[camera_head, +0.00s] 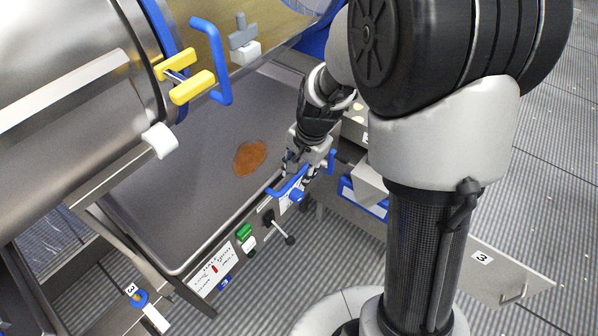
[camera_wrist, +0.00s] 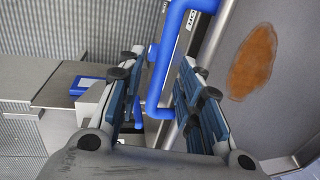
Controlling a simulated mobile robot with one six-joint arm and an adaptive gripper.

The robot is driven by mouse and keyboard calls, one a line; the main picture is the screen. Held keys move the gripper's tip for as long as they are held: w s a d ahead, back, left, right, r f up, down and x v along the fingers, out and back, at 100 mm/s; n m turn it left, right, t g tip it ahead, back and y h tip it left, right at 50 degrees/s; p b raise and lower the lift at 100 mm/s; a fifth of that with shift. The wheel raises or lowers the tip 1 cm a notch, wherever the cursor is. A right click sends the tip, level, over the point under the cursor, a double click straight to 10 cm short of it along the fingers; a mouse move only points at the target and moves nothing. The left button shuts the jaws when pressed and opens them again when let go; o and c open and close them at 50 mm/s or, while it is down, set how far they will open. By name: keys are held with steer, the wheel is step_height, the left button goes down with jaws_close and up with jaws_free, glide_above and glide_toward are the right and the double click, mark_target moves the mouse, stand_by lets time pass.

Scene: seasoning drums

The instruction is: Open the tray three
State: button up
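A grey metal panel (camera_head: 455,260) with a label "3" (camera_head: 483,257) and a small bar handle (camera_head: 514,296) juts out at the lower right in the head view. My gripper (camera_head: 303,172) is away from that handle, up at the front edge of the grey table. There it is over a blue handle (camera_head: 285,186). In the wrist view, my gripper (camera_wrist: 163,62) has its fingers apart, with a bent blue bar (camera_wrist: 160,85) running between them. Whether a finger touches the bar is unclear. My arm hides part of the area beside the panel.
A large steel drum (camera_head: 70,80) with yellow and blue handles stands at upper left. The grey table (camera_head: 180,190) bears a brown patch (camera_head: 250,157). Another "3" tag (camera_head: 131,289) is at lower left.

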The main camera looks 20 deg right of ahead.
steer(key=shift+c, duration=0.6)
jaws_close()
